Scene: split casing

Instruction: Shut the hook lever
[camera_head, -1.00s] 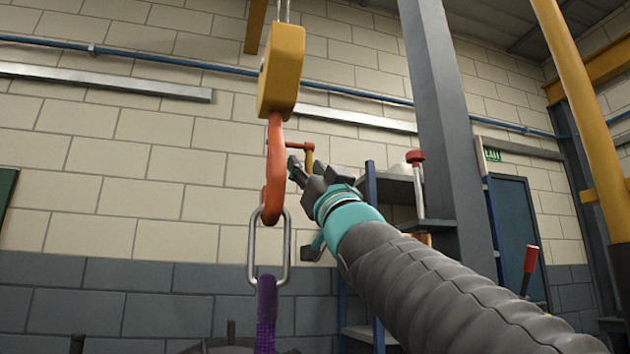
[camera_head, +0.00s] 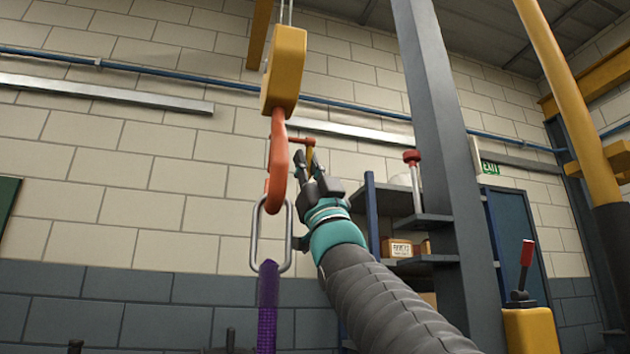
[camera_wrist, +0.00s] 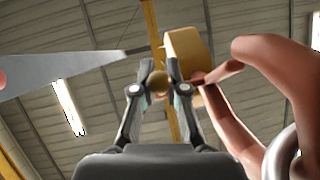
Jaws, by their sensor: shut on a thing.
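The orange-red hook (camera_head: 276,165) hangs from a yellow block (camera_head: 284,70). Its lever (camera_head: 302,140) is a short red arm that sticks out to the right, with a yellow-brass handle (camera_head: 310,157) hanging from its end. My gripper (camera_head: 308,162) is at this handle, to the right of the hook, pointing up. In the wrist view, my gripper (camera_wrist: 160,80) is shut on the brass handle (camera_wrist: 158,83), whose round end shows between the fingertips. The red lever arm (camera_wrist: 220,73) also shows there, beside the hook (camera_wrist: 270,75). The fingers partly hide the handle.
A steel link (camera_head: 271,235) with a purple sling (camera_head: 267,305) hangs in the hook, left of my arm. A shelf (camera_head: 390,205) and a grey column (camera_head: 440,150) stand to the right. A red-handled lever on a yellow box (camera_head: 530,325) is at lower right.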

